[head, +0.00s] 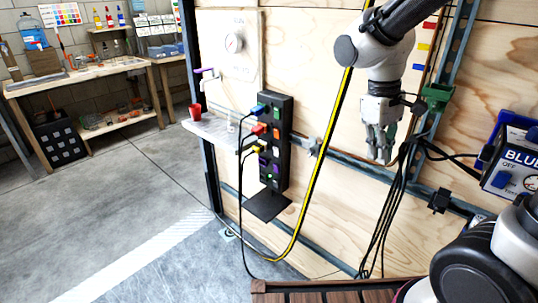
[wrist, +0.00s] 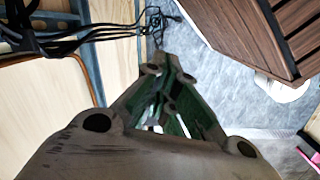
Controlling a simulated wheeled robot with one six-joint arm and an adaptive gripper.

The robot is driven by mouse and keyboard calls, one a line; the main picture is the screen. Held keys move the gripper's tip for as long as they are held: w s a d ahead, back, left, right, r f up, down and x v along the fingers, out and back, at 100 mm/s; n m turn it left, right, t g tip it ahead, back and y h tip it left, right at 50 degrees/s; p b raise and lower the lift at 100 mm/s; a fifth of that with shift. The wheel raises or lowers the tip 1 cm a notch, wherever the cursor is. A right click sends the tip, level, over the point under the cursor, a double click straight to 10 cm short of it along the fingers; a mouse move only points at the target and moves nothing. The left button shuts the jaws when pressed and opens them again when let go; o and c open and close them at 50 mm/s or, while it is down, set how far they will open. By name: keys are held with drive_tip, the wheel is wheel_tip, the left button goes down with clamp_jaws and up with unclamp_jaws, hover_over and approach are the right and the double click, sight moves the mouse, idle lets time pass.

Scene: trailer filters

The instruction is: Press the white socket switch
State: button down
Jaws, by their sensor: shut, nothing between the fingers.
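A black power strip (head: 284,160) is mounted upright on the plywood wall, in the middle of the head view. Several small coloured switches run down its front. A small white switch (head: 276,149) appears about halfway down, below an orange one, though it is too small to make out well. My gripper (head: 382,160) is to the right of the strip, in front of the wall, pointing down and apart from the strip. It is shut and empty. Its fingers also show in the wrist view (wrist: 165,68), where the strip is not seen.
Blue, red and yellow plugs stick out left of the strip. A yellow-black cable (head: 318,178) hangs between the strip and my gripper. Black cables (head: 397,205) hang just below my gripper. A blue box (head: 512,165) is at right. A small shelf (head: 210,130) with a red cup is at left.

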drive_tip(key=w+a+f+n+t+h, duration=0.2)
drive_tip(key=w+a+f+n+h, duration=0.1)
drive_tip(key=w+a+f+n, duration=0.9)
drive_tip(key=w+a+f+n+t+h, duration=0.35)
drive_tip(key=w+a+f, duration=0.55)
drive_tip(key=a, duration=0.6)
drive_tip(key=w+a+r+n+t+y, duration=0.1)
drive_tip(key=w+a+r+n+t, duration=0.1)
drive_tip(key=w+a+n, duration=0.4)
drive_tip(key=shift+a+r+t, duration=0.15)
drive_tip(key=shift+r+t, duration=0.2)
drive_tip(key=shift+r, duration=0.15)
drive_tip(key=shift+f, duration=0.1)
